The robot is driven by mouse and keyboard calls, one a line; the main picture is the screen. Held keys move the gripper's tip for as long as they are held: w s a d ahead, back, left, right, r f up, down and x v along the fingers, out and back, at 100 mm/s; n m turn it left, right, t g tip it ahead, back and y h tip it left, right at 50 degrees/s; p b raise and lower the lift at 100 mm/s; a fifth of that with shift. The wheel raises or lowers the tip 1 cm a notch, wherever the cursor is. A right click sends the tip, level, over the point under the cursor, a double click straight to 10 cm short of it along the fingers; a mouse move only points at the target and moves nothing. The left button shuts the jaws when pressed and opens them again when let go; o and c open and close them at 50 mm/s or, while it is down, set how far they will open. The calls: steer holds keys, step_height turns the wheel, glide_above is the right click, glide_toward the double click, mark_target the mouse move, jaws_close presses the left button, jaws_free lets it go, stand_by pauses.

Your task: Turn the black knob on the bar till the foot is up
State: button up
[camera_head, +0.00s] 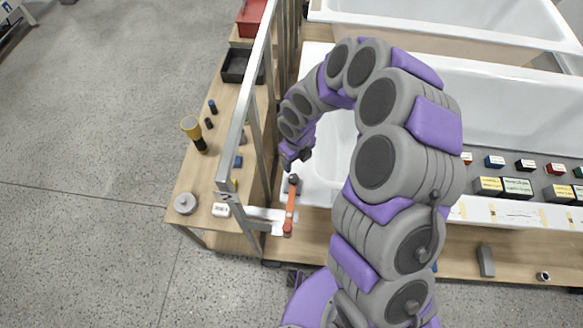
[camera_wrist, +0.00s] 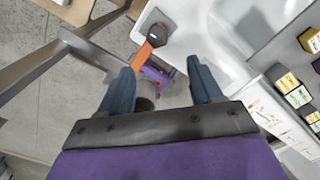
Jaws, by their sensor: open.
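The black knob (camera_head: 293,178) sits at the upper end of an orange bar (camera_head: 290,208) by the near left corner of a white tub. In the wrist view the knob (camera_wrist: 157,34) is above the fingers, with the orange bar (camera_wrist: 144,55) running down-left from it. My gripper (camera_head: 299,158) is just above the knob in the head view. In the wrist view my gripper (camera_wrist: 163,84) has its two blue fingers wide apart with nothing held, and the knob is beyond them, not between them. I cannot make out the foot.
A metal rail (camera_head: 247,90) runs along the tub's left side. A wooden bench (camera_head: 187,180) beyond it holds a yellow-and-black tool (camera_head: 193,132) and small parts. Labelled boxes (camera_head: 518,187) line the tub ledge at right. Open grey floor (camera_head: 90,150) lies at left.

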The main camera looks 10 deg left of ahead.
step_height(320, 180, up, 8)
steer(key=shift+f+p, duration=0.2)
steer(key=shift+p, duration=0.25)
